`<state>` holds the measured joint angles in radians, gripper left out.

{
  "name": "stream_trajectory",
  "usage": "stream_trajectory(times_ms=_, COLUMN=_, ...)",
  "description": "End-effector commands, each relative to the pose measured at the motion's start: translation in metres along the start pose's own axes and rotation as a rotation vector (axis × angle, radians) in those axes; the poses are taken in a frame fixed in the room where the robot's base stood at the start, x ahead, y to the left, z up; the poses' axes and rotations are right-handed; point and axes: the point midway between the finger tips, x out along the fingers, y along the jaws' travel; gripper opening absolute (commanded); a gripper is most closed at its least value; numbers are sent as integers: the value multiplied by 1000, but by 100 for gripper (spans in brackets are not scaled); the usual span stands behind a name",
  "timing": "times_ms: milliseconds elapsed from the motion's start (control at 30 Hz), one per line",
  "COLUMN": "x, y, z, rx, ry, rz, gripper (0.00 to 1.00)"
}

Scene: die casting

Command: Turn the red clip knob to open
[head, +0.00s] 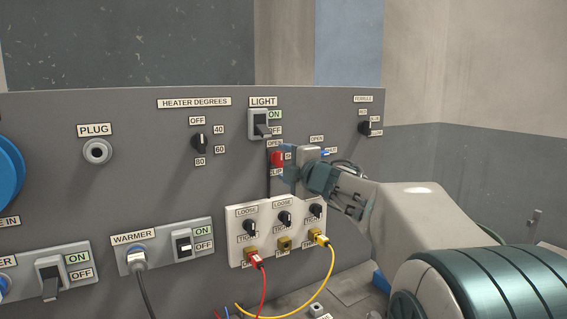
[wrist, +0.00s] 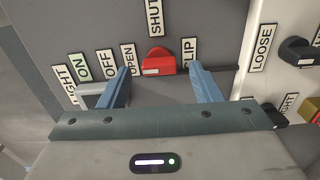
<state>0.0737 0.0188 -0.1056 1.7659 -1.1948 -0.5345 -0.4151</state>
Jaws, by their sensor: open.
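The red clip knob (head: 277,159) is on the grey panel, below the light switch and above the white terminal box. In the wrist view the red knob (wrist: 158,62) shows a pale mark on its front edge, with labels OPEN, SHUT and CLIP around it. My gripper (head: 283,162) is at the panel by the knob. In the wrist view its two blue fingers (wrist: 160,82) are apart, one on each side of the knob, with visible gaps. The fingers do not appear to touch it. Part of the label beside the knob is hidden in the head view.
The light switch (head: 262,125) is just above the knob. The white terminal box (head: 265,225) with small black knobs and red and yellow cables is just below. A blue knob (head: 325,153) is close on the right. The heater dial (head: 200,143) is to the left.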

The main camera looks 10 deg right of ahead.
Motion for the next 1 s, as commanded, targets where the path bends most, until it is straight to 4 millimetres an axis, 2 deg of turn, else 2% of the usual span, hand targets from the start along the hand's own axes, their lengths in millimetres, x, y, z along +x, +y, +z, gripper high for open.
stream_trajectory(times_ms=300, x=-68, y=0, z=0, rx=0, ry=-2, rz=2, gripper=58)
stream_trajectory(times_ms=500, x=-100, y=1, z=0, rx=0, ry=-2, rz=2, gripper=58)
stream_trajectory(times_ms=700, x=-116, y=0, z=0, rx=1, ry=-2, rz=0, gripper=58)
stream_trajectory(times_ms=1000, x=-117, y=-1, z=0, rx=1, ry=-1, rz=0, gripper=58)
